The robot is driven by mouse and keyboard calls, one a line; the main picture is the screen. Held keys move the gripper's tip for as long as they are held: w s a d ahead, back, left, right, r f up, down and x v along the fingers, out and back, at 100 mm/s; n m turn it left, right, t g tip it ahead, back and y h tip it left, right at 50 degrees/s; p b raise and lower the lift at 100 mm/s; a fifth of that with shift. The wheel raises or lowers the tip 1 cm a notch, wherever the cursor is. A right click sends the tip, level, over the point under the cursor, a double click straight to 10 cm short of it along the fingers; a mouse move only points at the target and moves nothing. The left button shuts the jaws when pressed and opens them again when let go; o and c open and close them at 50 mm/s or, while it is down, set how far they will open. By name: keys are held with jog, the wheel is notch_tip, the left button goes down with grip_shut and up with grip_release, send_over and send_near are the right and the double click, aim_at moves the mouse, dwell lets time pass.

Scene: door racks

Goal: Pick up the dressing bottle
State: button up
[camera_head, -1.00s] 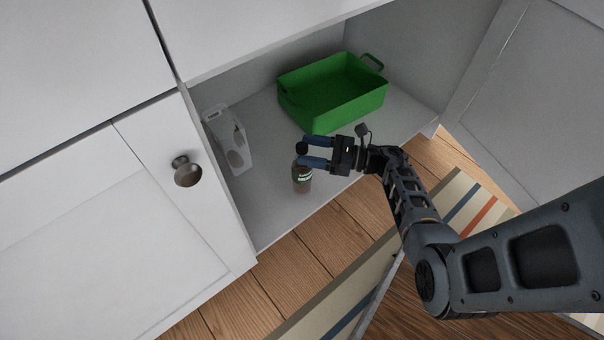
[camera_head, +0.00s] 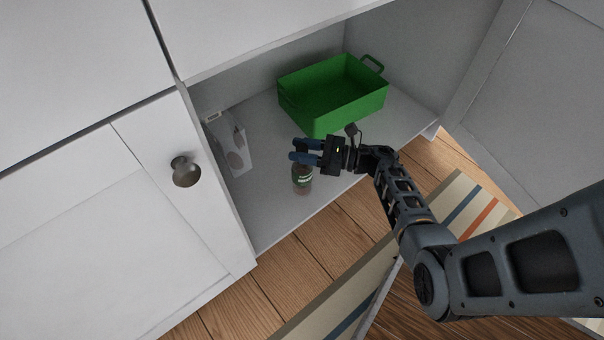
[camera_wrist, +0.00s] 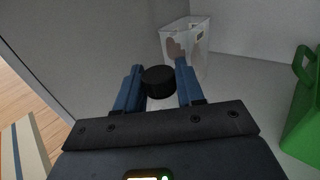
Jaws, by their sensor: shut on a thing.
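The dressing bottle (camera_head: 302,182) is small, with a reddish-brown body, a label and a black cap. It stands on the cabinet's bottom shelf near the front edge. My gripper (camera_head: 292,149) reaches in from the right, with its blue fingers around the bottle's top. In the wrist view, the black cap (camera_wrist: 158,84) sits between the two fingers, and my gripper (camera_wrist: 158,69) is shut on it. The bottle's body is hidden below the cap in that view.
An open door (camera_head: 535,90) is at right.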

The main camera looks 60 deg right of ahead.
grip_shut()
